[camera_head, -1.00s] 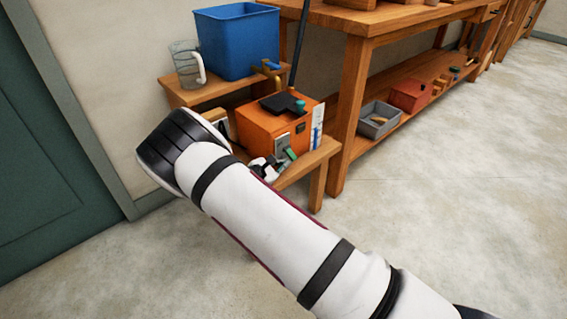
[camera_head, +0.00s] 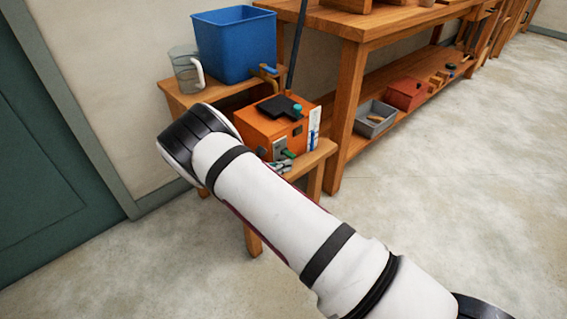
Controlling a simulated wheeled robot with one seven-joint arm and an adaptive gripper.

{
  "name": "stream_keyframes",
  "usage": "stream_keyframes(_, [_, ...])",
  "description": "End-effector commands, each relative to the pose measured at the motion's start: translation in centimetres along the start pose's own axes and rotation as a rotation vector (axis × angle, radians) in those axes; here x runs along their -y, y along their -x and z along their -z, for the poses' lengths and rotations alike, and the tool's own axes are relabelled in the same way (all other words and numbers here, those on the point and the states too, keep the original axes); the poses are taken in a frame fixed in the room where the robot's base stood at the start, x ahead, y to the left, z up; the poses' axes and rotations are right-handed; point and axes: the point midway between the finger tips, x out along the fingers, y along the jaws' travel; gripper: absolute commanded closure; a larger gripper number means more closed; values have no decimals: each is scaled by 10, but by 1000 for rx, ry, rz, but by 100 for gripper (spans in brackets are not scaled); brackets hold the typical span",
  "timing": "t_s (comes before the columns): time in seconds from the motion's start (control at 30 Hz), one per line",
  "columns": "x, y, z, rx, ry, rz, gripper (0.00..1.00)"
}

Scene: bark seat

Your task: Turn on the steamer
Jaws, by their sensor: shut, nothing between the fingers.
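The steamer appears to be the orange box (camera_head: 262,127) on the low wooden bench, partly behind my arm. A black plate (camera_head: 278,106) and a small teal round piece (camera_head: 297,108) are on its top. On its front is a grey plate (camera_head: 279,148) with a green-tipped lever (camera_head: 288,154) pointing to the right. Grey-green items (camera_head: 281,166) lie on the bench just in front; they are too small to make out. My white arm crosses in front of the box's left side. My gripper is hidden behind my arm.
A blue tub (camera_head: 235,42) with a tap and a clear jug (camera_head: 186,70) stand on the higher step (camera_head: 178,98). A workbench (camera_head: 345,125) at the right holds a grey tray (camera_head: 375,118) and a red box (camera_head: 407,94). The floor at the right is clear.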

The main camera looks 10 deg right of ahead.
Motion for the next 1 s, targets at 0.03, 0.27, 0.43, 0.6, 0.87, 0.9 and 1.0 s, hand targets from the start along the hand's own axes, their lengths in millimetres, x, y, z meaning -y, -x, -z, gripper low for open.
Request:
stream_keyframes(0.03, [1,1,-2,-2,38,15,100])
stream_keyframes(0.27, [3,2,-3,-1,112,38,100])
stream_keyframes(0.43, [4,2,-4,0,111,38,100])
stream_keyframes(0.6, [9,3,-6,1,112,37,100])
stream_keyframes(0.87, [18,4,-9,0,110,37,100])
stream_keyframes(0.9, [18,3,-9,0,110,37,100])
stream_keyframes(1.0, [18,3,-8,0,110,37,100])
